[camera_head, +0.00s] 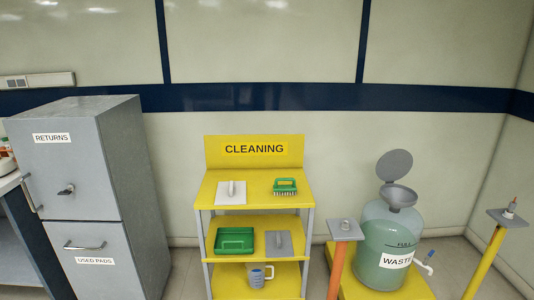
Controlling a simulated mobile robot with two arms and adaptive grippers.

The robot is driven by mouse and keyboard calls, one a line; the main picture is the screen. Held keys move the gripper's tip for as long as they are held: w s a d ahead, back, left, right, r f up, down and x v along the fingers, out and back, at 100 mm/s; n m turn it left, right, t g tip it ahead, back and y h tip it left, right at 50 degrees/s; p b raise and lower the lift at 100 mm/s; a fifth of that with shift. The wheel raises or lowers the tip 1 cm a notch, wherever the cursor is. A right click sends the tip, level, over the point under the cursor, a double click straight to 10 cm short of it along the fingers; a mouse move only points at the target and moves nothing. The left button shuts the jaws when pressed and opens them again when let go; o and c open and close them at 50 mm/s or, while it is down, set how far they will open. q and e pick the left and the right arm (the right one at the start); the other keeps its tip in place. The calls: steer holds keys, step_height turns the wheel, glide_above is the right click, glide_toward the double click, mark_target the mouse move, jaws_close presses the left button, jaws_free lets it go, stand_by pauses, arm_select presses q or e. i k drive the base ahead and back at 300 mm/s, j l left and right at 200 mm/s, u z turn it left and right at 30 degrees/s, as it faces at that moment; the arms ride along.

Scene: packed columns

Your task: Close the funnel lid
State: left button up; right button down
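The grey funnel (399,196) sits in the neck of the greenish waste container (383,253) at the right. Its round grey lid (394,164) stands raised behind the funnel mouth, so the funnel is open. The container carries a "WASTE" label and a "FULL" line, and a white tap sticks out at its lower right. Neither of my grippers shows in the head view.
A yellow cleaning shelf (255,185) with a brush, a green tray and a mug stands in the middle. A post with an orange shaft (337,262) and one with a yellow shaft (485,263) flank the container. Grey cabinets (95,190) stand at the left.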

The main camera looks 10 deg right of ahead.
mark_target(394, 165)
steer(key=i+l+z, duration=0.4)
steer(key=i+z, duration=0.2)
steer(key=i, duration=0.25)
steer(key=i+z, duration=0.3)
steer(key=i, duration=0.15)
